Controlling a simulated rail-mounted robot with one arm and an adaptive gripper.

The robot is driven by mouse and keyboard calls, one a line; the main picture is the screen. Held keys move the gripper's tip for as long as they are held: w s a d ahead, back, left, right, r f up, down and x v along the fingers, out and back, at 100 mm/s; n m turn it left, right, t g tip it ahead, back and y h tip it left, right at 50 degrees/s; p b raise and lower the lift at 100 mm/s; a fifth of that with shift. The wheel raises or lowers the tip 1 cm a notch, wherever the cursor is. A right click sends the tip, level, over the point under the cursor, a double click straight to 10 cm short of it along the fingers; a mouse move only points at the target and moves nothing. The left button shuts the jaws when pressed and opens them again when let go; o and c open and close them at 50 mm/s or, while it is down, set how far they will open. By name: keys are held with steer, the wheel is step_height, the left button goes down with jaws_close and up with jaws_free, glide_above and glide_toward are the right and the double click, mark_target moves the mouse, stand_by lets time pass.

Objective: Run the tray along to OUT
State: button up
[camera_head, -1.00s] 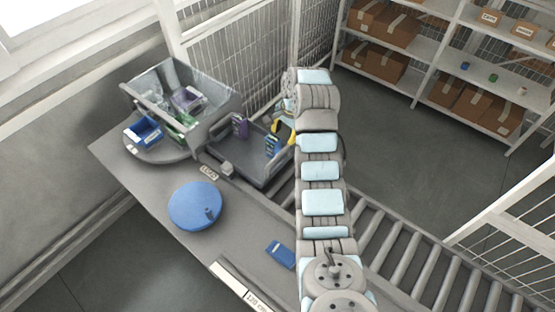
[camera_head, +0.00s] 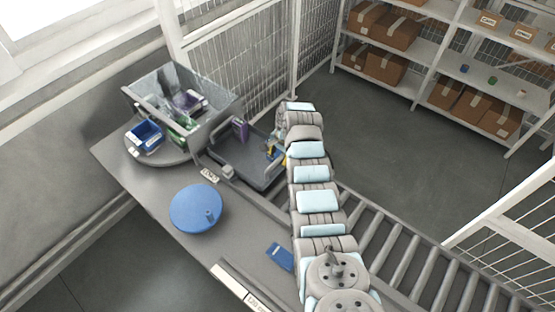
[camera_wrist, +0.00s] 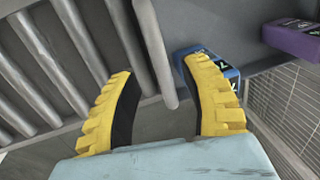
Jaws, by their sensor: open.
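The grey tray (camera_head: 262,187) sits at the far end of the roller conveyor in the head view. A purple box (camera_head: 240,130) stands in it, with a blue box (camera_head: 270,150) near its right side. My gripper (camera_head: 276,157) is at the tray's right side, mostly hidden by my arm. In the wrist view my gripper's yellow fingers (camera_wrist: 160,68) are open, with a grey bar between them; I cannot tell whether it is the tray's rim or a roller. The blue box (camera_wrist: 205,62) is close to the right finger, and the purple box (camera_wrist: 292,38) is farther right. No OUT marking is readable.
Bare conveyor rollers (camera_head: 400,245) run toward the lower right. The side table holds a blue disc (camera_head: 196,208), a flat blue item (camera_head: 280,257) and a clear-sided bin (camera_head: 205,120). A small label (camera_head: 209,175) is unreadable. Mesh fencing (camera_head: 240,65) stands behind the tray.

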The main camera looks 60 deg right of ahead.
mark_target(277, 161)
steer(key=shift+w+d+f, duration=0.1)
steer(key=shift+w+f, duration=0.1)
steer(key=shift+f, duration=0.5)
steer(key=shift+w+f, duration=0.1)
steer(key=shift+f, duration=0.7)
steer(key=shift+f, duration=0.1)
jaws_close()
